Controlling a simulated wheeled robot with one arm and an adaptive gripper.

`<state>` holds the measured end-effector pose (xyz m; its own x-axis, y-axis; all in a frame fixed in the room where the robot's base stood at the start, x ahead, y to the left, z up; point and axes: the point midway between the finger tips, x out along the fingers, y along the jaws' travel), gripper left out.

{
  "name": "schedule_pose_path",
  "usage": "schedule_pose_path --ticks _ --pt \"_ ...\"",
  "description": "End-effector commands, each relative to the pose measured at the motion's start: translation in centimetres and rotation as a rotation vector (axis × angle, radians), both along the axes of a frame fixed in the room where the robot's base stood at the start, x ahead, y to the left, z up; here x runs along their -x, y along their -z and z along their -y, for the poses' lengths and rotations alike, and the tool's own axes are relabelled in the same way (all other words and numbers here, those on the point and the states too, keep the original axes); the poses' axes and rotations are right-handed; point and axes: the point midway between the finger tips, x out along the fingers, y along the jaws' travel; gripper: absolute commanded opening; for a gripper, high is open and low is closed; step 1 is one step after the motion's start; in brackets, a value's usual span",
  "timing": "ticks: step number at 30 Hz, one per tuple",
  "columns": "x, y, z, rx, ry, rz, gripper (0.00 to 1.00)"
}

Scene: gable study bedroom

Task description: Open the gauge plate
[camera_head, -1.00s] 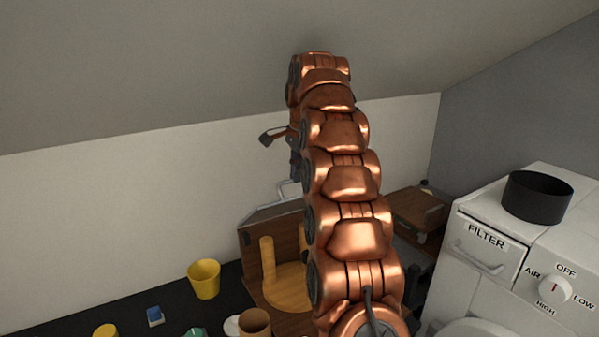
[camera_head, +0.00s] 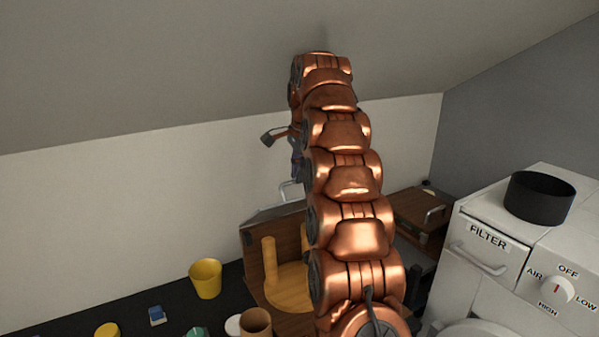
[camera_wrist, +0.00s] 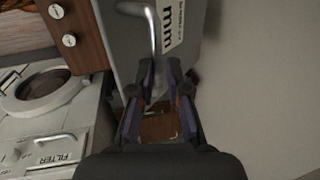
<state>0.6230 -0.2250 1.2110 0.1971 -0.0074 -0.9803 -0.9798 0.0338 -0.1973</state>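The gauge plate (camera_wrist: 180,62) is a grey panel with "mm" lettering at the top middle of the wrist view. Its bent silver handle (camera_wrist: 153,32) runs down toward my fingertips. In the head view, the handle (camera_head: 291,190) shows just left of my arm, above the wooden unit. My gripper (camera_wrist: 160,68) has its two fingers apart, with the handle's lower end at the gap between the tips. I cannot tell whether they touch it. In the head view my arm mostly hides the gripper.
A yellow cup (camera_head: 205,279) and small items are on the dark surface at left. A white FILTER unit (camera_head: 487,250) with a black pot (camera_head: 539,198) is at right. The sloped ceiling is close above my arm.

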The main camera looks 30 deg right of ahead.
Motion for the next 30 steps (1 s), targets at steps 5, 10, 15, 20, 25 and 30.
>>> schedule_pose_path --ticks 5,10,15,20,25,30 --pt "-0.2 0.4 -0.1 -0.002 -0.004 -0.004 0.32" --pt "-0.2 0.3 -0.1 -0.003 -0.003 -0.003 0.37" --pt "-0.2 0.4 -0.2 -0.002 -0.004 -0.003 0.37" --pt "-0.1 0.3 -0.1 -0.003 -0.003 -0.002 0.37" --pt "-0.2 -0.3 -0.1 -0.003 -0.003 -0.002 0.37" --pt "-0.1 -1.3 -0.1 -0.002 -0.002 -0.002 0.37"
